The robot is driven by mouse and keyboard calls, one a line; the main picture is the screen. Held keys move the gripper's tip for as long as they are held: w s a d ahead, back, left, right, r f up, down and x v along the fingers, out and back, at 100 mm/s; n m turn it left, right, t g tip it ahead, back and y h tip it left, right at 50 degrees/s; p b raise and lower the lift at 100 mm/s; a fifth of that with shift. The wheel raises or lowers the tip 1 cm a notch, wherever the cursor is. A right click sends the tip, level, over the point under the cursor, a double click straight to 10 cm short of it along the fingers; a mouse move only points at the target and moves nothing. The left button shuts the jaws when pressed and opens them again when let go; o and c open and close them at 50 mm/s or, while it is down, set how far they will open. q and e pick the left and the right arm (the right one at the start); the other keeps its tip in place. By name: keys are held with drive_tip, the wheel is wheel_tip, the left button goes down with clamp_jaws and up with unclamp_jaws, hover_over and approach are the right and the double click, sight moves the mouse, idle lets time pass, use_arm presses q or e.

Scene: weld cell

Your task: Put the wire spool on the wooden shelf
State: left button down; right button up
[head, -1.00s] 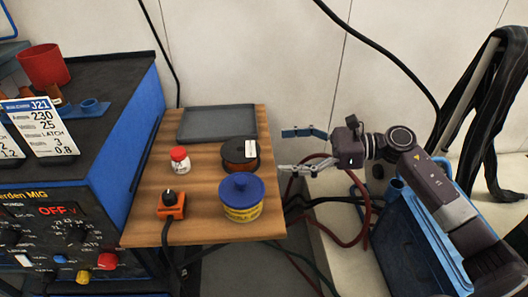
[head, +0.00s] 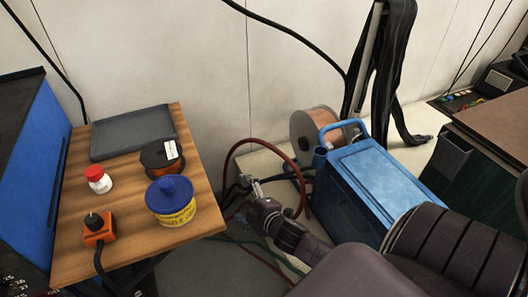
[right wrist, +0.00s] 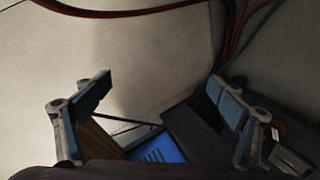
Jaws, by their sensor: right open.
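A wire spool (head: 154,171) with dark flanges, copper-orange windings and a white label lies on the wooden shelf (head: 130,232), towards its right edge. It sits behind the blue-lidded tub and is partly hidden by it. My right gripper (head: 252,184) is off the shelf's right side, apart from the spool, beside the red hose. In the right wrist view my right gripper (right wrist: 165,95) has its two fingers wide apart with nothing between them. My left gripper is not in view.
The shelf also holds a grey tray (head: 133,133), a red-capped jar (head: 99,182), an orange switch box (head: 97,232) and the blue-lidded tub (head: 172,203). A larger spool (head: 309,133) stands behind the blue case (head: 375,185). Hoses and cables run beside my right gripper.

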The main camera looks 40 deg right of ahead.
drive_tip(key=s+a+f+m+g, duration=0.3)
drive_tip(key=s+f, duration=0.3)
drive_tip(key=s, duration=0.2)
drive_tip(key=s+a+f+m+g+y, duration=0.1)
drive_tip(key=s+a+f+m+g, duration=0.2)
drive_tip(key=s, duration=0.6)
drive_tip(key=s+a+f+m+g, duration=0.4)
drive_tip(key=s+a+f, duration=0.2)
drive_tip(key=s+f, duration=0.3)
drive_tip(key=shift+a+f+g, duration=0.25)
drive_tip(key=shift+a+g, duration=0.1)
drive_tip(key=shift+g, duration=0.05)
